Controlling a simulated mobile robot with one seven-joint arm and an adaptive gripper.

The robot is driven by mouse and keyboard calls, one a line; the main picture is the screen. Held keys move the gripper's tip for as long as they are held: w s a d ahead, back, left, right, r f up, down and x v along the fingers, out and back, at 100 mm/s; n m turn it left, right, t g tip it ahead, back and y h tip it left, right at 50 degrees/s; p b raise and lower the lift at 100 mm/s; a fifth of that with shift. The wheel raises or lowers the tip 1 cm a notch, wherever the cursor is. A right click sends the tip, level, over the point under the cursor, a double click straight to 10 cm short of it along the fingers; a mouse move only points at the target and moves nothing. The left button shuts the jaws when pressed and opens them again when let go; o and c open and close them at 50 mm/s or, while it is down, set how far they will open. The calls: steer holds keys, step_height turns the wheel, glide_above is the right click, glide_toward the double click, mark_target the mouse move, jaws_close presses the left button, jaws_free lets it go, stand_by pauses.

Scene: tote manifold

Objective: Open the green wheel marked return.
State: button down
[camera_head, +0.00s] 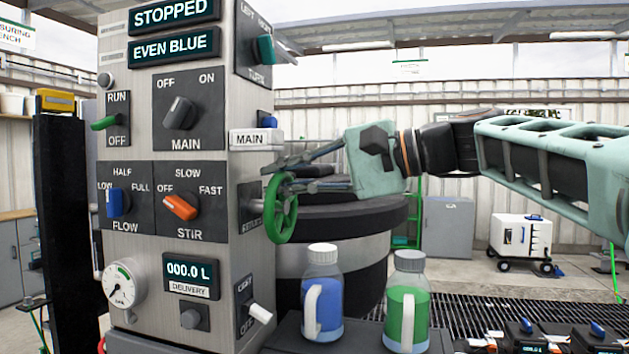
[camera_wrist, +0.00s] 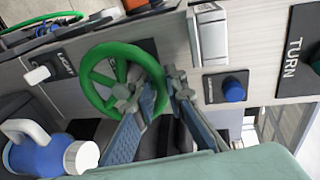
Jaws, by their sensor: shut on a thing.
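The green wheel (camera_head: 281,207) is on the right-hand side face of the grey control cabinet. A dark plate behind it carries a label that is partly hidden. In the wrist view the green wheel (camera_wrist: 88,78) faces me, with its rim and spokes showing. My gripper (camera_head: 290,163) reaches in from the right at the top of the wheel. In the wrist view my gripper (camera_wrist: 152,92) has one finger inside the ring, across the spokes, and the other outside it. It is shut on the rim; the exact contact is partly hidden by the fingers.
A blue knob (camera_wrist: 233,88) and the white MAIN label (camera_head: 257,139) are close to the wheel. A white switch (camera_head: 260,313) is below. A blue bottle (camera_head: 322,295) and a green bottle (camera_head: 407,305) stand below right. A dark round vessel (camera_head: 345,235) is behind.

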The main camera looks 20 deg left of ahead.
steer(key=shift+r, duration=0.2)
steer(key=c, duration=2.2)
jaws_free()
steer(key=shift+c, duration=0.2)
steer(key=shift+f, duration=0.1)
steer(key=shift+d, duration=0.1)
steer(key=d+r, duration=0.2)
steer(key=d, duration=0.9)
steer(key=shift+w+d+r, duration=0.15)
steer(key=shift+d+r, duration=0.05)
steer(key=shift+d, duration=0.15)
steer(key=shift+w, duration=0.1)
